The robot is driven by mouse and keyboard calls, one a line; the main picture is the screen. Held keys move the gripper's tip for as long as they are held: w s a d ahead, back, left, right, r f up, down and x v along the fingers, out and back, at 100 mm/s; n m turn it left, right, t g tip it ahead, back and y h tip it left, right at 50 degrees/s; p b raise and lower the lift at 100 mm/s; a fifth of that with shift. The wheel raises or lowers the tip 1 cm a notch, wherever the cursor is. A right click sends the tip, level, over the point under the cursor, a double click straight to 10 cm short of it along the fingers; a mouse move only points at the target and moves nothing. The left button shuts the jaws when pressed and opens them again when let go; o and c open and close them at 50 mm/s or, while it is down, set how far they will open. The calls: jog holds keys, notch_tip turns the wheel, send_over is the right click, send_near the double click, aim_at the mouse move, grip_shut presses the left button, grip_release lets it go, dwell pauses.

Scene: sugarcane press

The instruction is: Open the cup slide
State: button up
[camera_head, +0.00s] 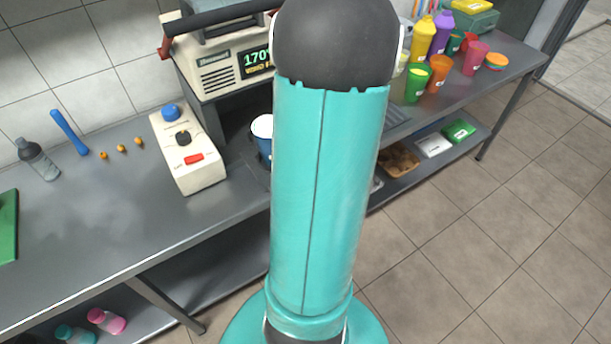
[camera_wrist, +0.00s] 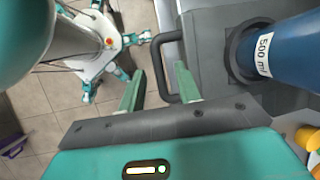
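The cup slide (camera_wrist: 205,50) shows in the wrist view as a dark grey block with a black loop handle (camera_wrist: 157,62) on its left side. A blue cup (camera_wrist: 285,55) labelled 500 ml stands in a dark holder on it. My gripper (camera_wrist: 160,68) is open, with one green finger on each side of the handle's bar; contact cannot be told. In the head view, the cup (camera_head: 262,128) shows beside the press (camera_head: 225,65), partly behind my teal arm, which hides the handle and my gripper.
A control box (camera_head: 187,150) with blue, black and red controls stands on the grey counter (camera_head: 100,220). Colourful cups and bottles (camera_head: 440,65) stand at right. Open tiled floor (camera_head: 500,220) lies before the counter.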

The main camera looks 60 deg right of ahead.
jog(key=v, duration=1.3)
jog(key=shift+r, duration=0.35)
jog(key=w+a+r+n+g+h, duration=0.1)
jog(key=w+a+r+n, duration=0.2)
jog(key=w+a+n, duration=0.4)
jog(key=w+a+r+n+h, duration=0.1)
jog(key=w+a+r+n, duration=0.25)
jog(key=w+a, duration=0.4)
jog(key=a+r+n+t+h, duration=0.1)
jog(key=a+r+n, duration=0.3)
jog(key=a+n, duration=0.9)
jog(key=a+t, duration=0.1)
jog(key=a, duration=0.7)
jog(key=shift+s+r+t, duration=0.15)
jog(key=shift+s+t, duration=0.15)
jog(key=shift+s, duration=0.05)
jog(key=shift+d, duration=0.1)
